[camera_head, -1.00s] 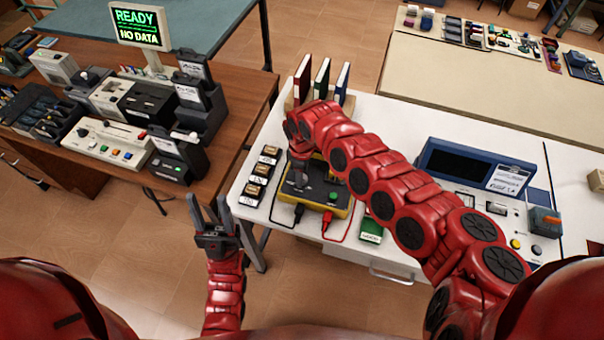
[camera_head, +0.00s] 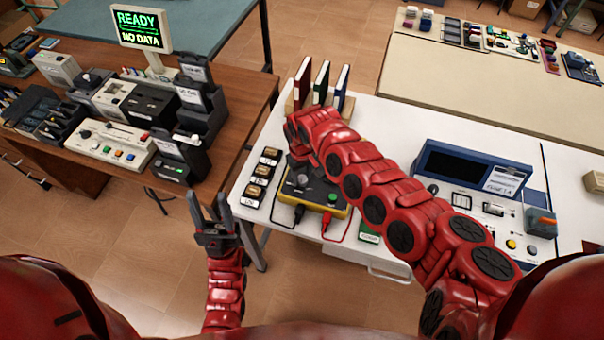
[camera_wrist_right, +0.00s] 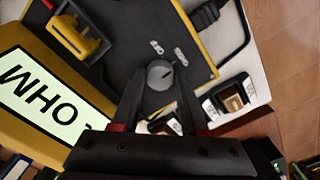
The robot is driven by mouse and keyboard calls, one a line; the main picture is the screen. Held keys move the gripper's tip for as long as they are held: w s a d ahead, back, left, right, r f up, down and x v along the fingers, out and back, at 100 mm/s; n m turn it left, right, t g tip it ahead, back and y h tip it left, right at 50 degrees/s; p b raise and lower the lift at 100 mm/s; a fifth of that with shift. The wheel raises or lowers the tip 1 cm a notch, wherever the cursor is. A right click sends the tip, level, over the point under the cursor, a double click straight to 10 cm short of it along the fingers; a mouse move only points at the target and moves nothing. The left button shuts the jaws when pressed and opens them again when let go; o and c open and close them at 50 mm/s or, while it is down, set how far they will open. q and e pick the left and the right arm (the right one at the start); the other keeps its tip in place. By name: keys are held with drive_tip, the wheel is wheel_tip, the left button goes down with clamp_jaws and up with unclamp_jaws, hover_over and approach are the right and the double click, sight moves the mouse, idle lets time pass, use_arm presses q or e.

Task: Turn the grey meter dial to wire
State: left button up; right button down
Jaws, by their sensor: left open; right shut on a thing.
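The yellow and black meter (camera_head: 338,199) lies on the white table, partly hidden by my right arm in the head view. In the right wrist view its yellow-framed screen (camera_wrist_right: 48,92) reads OHM, seen upside down. The grey meter dial (camera_wrist_right: 160,74) is a small round knob with a dark pointer line, near small white marks too small to read. My right gripper (camera_wrist_right: 160,92) is shut on the dial, one finger at each side. My left gripper (camera_head: 215,222) is open and empty, in the air off the table's left front corner.
Several small labelled boxes (camera_head: 256,191) stand left of the meter. Upright books (camera_head: 320,82) stand behind it. Black and red leads (camera_head: 326,222) run from its front. A blue instrument (camera_head: 474,184) stands to the right. A brown bench (camera_head: 238,112) with devices is at left.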

drive_tip(key=shift+m, duration=1)
drive_tip(key=shift+a+m, duration=0.1)
drive_tip(key=shift+m, duration=0.4)
drive_tip(key=shift+f+m+b, duration=0.15)
drive_tip(key=shift+m+b, duration=0.15)
drive_tip(key=shift+m, duration=0.6)
drive_tip(key=shift+m+b, duration=0.75)
drive_tip(key=shift+m, duration=0.05)
drive_tip(key=shift+m+b, duration=1)
drive_tip(key=shift+b, duration=0.15)
drive_tip(key=shift+m+b, duration=0.7)
drive_tip(key=shift+b, duration=0.1)
